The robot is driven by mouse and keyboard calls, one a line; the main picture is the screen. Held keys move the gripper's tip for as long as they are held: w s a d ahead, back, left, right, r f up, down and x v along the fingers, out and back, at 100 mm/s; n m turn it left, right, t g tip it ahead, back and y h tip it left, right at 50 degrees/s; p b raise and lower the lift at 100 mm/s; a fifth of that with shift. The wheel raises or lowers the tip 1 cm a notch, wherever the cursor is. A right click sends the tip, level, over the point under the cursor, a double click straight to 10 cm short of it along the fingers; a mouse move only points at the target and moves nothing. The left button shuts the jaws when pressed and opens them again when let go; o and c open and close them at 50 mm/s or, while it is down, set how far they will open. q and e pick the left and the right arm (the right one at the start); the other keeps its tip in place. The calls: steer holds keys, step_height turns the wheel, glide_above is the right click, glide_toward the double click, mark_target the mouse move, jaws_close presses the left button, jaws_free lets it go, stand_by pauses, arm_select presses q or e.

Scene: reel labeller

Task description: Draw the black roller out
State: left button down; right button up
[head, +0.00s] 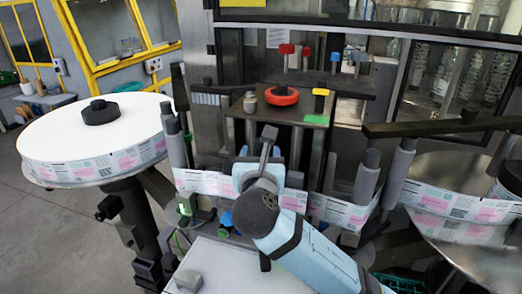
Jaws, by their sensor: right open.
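Several upright rollers guide the printed label web. A dark, slim upright piece (179,88) stands at the left of the machine, above a grey roller with a dark cap (175,145). Another dark-capped grey roller (367,176) stands right of my arm. I cannot tell for certain which one is the black roller. My right gripper (268,138) reaches in from the lower right, in front of the label web (205,182) at the machine's middle. It is open, and its fingers are partly hidden by its own wrist. I see nothing held in it. My left gripper is out of view.
A large white label reel (95,140) with a black hub (101,112) stands at left. A second reel (450,205) is at right, below a dark bar (440,127). A red ring knob (282,96) and small coloured knobs sit on the machine. A pale surface (225,262) lies in front.

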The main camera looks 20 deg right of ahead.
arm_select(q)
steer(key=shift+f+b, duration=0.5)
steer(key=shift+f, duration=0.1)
arm_select(e)
steer(key=v, duration=1)
steer(key=shift+s, duration=0.25)
steer(key=shift+a, duration=0.15)
